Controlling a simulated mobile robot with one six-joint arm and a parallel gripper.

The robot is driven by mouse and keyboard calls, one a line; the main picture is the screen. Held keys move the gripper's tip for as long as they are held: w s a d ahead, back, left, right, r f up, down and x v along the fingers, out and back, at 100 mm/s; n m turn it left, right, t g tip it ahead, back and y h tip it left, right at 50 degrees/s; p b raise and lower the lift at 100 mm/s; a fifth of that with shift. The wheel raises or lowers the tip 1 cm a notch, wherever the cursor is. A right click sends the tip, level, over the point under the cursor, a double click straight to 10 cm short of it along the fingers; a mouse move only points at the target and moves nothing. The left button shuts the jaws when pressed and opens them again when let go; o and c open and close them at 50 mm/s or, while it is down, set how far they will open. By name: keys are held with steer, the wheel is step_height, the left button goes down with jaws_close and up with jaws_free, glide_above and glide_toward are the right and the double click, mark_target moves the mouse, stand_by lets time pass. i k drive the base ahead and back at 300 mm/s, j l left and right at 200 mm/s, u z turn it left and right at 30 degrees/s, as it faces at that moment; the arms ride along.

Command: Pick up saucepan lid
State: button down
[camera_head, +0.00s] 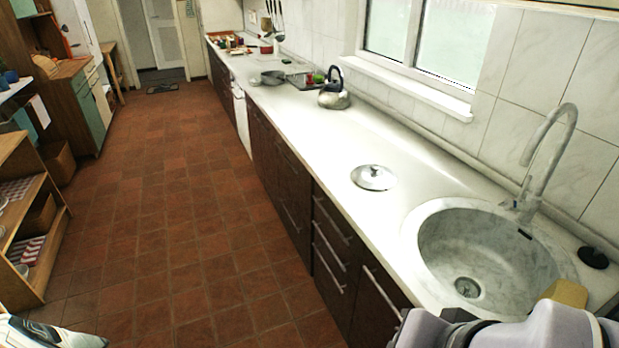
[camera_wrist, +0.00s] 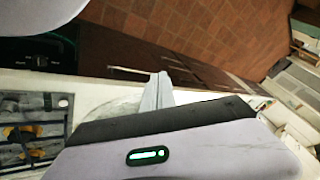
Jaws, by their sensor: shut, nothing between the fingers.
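The saucepan lid (camera_head: 374,178) is a round, shiny silver lid with a knob on top. It lies flat on the white counter, beyond the sink. My arm shows at the lower right of the head view, near the sink, well apart from the lid; its fingertips cannot be made out there. In the wrist view my gripper (camera_wrist: 158,90) shows as pale fingers close together in front of its black-edged body, with nothing held. A pale round edge shows behind the fingers; I cannot tell whether it is the sink or the lid.
The round marble sink (camera_head: 425,222) with its tall tap (camera_head: 543,150) lies between my arm and the lid. A kettle (camera_head: 334,95) and a pan (camera_head: 273,77) stand farther along the counter (camera_head: 320,140). Counter around the lid is clear. The tiled floor (camera_head: 170,210) is open.

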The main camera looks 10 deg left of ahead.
mark_target(370, 177)
steer(key=i+j, duration=0.25)
steer(key=i, duration=0.2)
steer(key=i+j+u, duration=0.1)
steer(key=i+j, duration=0.15)
steer(key=i, duration=0.2)
steer(key=i+j+u, duration=0.1)
steer(key=i, duration=0.35)
steer(key=i+j, duration=0.3)
steer(key=i, duration=0.2)
